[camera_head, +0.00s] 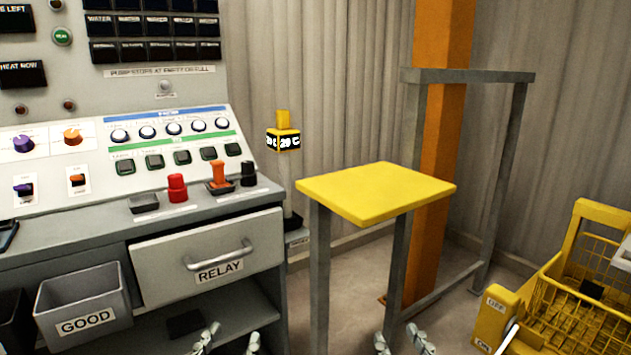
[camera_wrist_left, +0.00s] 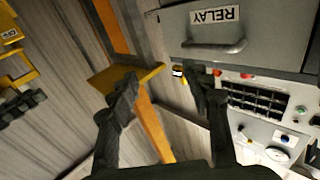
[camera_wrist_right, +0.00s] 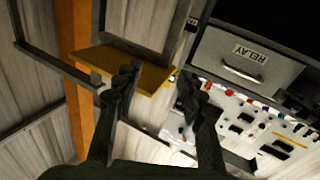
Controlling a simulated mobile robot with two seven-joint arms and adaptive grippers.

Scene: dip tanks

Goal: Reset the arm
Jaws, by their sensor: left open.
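My left gripper (camera_head: 229,341) shows at the bottom edge of the head view, in front of the console's open lower shelf. Its two fingers stand apart with nothing between them, as the left wrist view (camera_wrist_left: 163,85) also shows. My right gripper (camera_head: 402,342) is at the bottom edge too, in front of the legs of the yellow-topped stand (camera_head: 375,190). In the right wrist view (camera_wrist_right: 158,80) its fingers are apart and empty. Both grippers point up into the picture. Most of both arms is out of the head view.
The grey console (camera_head: 80,238) with a RELAY drawer (camera_head: 210,262), shut, fills the left. A grey GOOD bin (camera_head: 84,307) sits below it. An orange post (camera_head: 437,150) and a grey frame (camera_head: 470,76) stand behind the stand. A yellow basket (camera_head: 585,305) is at right.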

